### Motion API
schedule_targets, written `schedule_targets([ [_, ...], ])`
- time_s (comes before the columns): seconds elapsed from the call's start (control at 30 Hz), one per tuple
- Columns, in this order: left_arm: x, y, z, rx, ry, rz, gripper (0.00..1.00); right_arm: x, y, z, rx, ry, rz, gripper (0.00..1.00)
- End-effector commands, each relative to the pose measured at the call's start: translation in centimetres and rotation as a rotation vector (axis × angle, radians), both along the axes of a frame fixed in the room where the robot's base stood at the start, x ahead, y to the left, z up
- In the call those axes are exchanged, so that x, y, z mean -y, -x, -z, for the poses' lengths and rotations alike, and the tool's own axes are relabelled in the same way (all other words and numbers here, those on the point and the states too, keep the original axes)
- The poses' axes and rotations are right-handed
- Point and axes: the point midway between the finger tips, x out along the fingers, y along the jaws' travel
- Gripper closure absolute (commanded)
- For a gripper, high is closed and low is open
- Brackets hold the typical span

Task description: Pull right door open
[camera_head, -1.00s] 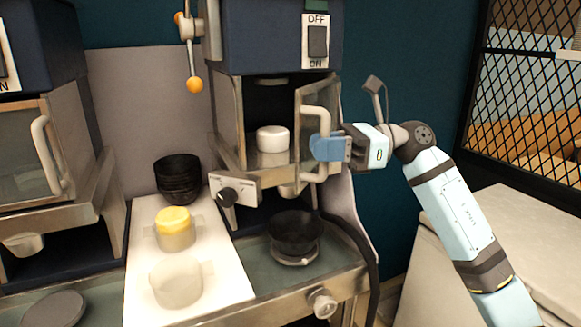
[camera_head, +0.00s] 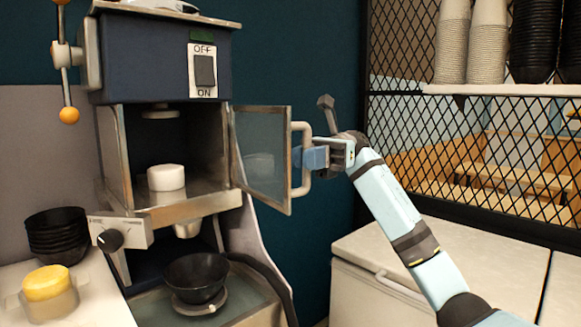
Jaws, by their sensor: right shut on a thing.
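The right door (camera_head: 262,158) is a glass panel in a metal frame, hinged at the right side of the machine's chamber. It stands swung wide open to the right. Its pale curved handle (camera_head: 301,165) is on the door's outer edge. My right gripper (camera_head: 312,158) has blue fingers and is shut on the handle. The machine (camera_head: 155,65) is dark blue with an OFF/ON switch. A white cylindrical block (camera_head: 166,177) sits inside the open chamber. My left gripper is not in view.
A black bowl (camera_head: 196,279) stands under the chamber. Stacked black bowls (camera_head: 57,235) and a container with a yellow top (camera_head: 47,283) are at the left. A white chest (camera_head: 385,262) and a mesh partition (camera_head: 440,130) are at the right.

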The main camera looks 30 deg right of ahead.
Motion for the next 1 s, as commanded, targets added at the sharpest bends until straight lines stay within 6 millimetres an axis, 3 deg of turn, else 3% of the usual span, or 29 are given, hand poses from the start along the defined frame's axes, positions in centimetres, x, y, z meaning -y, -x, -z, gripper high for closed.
schedule_targets([
  [0.57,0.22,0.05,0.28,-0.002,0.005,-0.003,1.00,0.84,-0.33,0.02,-0.002,0.002,0.002,1.00],
  [0.6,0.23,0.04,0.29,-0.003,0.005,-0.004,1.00,0.83,-0.34,0.01,-0.002,0.001,0.002,0.81],
  [0.7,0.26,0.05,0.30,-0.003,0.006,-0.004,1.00,0.82,-0.34,0.01,-0.002,0.001,0.002,0.59],
  [1.0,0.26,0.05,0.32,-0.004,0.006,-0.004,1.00,0.94,-0.38,-0.01,-0.001,0.000,0.002,0.59],
])
